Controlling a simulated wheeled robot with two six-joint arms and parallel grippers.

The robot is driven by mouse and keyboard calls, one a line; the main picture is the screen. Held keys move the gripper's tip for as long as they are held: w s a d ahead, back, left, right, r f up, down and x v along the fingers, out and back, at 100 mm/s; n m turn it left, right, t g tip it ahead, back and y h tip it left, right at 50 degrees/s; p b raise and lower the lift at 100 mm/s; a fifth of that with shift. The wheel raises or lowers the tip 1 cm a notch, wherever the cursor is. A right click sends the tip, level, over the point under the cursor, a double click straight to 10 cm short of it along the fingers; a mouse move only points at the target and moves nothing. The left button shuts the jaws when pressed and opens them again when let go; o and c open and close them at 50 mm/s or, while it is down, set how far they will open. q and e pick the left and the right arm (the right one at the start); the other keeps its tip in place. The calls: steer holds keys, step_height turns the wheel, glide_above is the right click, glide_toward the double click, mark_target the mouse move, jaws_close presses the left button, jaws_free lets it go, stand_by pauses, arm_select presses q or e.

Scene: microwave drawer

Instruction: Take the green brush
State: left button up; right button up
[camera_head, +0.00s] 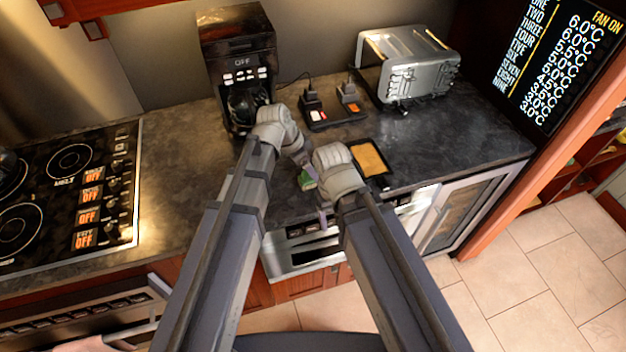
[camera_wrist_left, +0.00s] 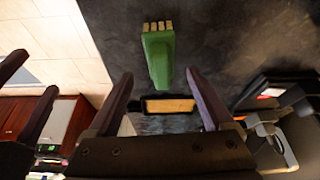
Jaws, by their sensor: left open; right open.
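The green brush (camera_head: 307,181) shows in part on the dark counter between my two arms in the head view. In the left wrist view the green brush (camera_wrist_left: 158,57) has pale bristles at its upper end. My left gripper (camera_wrist_left: 160,75) is open, and the brush's lower part shows between its fingertips, not gripped. My left gripper (camera_head: 302,160) is small and partly hidden in the head view. My right gripper (camera_head: 322,216) is by the counter's front edge. It is open, with its dark fingers (camera_wrist_left: 24,90) at the left of the wrist view.
A black tray with a tan surface (camera_head: 369,160) lies right of the brush. Behind are a coffee maker (camera_head: 238,60), a toaster (camera_head: 408,65) and a small black holder (camera_head: 333,112). A stove (camera_head: 75,195) is at left. A drawer front (camera_head: 303,252) is below the counter.

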arm_select(q)
steer(key=b+x, duration=0.3)
steer(key=x, duration=0.1)
steer(key=shift+a+f, duration=0.1)
steer(key=shift+a, duration=0.1)
steer(key=shift+c, duration=0.2)
jaws_close()
